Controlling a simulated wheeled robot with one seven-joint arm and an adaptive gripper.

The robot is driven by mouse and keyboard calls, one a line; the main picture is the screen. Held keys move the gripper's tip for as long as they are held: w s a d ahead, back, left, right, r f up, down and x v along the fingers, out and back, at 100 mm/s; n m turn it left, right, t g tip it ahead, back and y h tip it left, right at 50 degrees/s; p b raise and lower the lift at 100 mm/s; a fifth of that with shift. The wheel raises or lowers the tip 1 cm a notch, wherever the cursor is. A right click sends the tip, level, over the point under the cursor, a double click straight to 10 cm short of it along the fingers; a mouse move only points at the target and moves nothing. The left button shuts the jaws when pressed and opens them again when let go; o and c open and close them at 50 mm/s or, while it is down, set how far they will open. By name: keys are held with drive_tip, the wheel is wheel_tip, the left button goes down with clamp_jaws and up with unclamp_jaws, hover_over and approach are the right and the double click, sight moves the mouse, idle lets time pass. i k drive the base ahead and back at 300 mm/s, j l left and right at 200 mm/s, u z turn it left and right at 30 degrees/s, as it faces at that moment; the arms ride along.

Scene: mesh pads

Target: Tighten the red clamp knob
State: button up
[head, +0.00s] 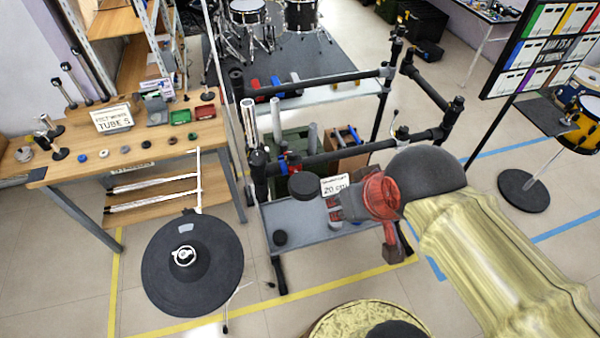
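A small red part (283,167) shows on the drum rack's lower bar, beside a blue part. It may be the red clamp knob, but it is too small to be sure. My arm comes in from the right and ends in a red wrist section. My gripper (340,210) is at its left end, in front of the rack and over the grey shelf, to the right of and below the red part, apart from it in the picture. Its fingers are small and partly hidden, so I cannot tell whether they are open or hold anything.
The black drum rack (350,76) stands in the centre with a grey shelf (262,250). A black round pad (303,186) is left of my gripper. A sign reading 20 cm (335,185) is close by. A black cymbal pad (192,265) and a wooden workbench (75,170) are left.

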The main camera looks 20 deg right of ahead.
sight(292, 152)
drive_tip(key=i+l+u, duration=0.1)
drive_tip(key=l, duration=0.25)
drive_tip(key=i+l+u, duration=0.15)
drive_tip(key=l, duration=0.25)
drive_tip(key=i+l+u, duration=0.1)
drive_tip(key=i+l, duration=0.15)
drive_tip(key=l, duration=0.15)
drive_tip(key=i+l+u, duration=0.1)
drive_tip(key=l, duration=0.3)
drive_tip(key=j+u, duration=0.1)
drive_tip(key=u, duration=0.3)
drive_tip(key=j+u, duration=0.1)
drive_tip(key=u, duration=0.3)
drive_tip(key=j+u, duration=0.1)
drive_tip(key=u, duration=0.3)
drive_tip(key=j, duration=0.45)
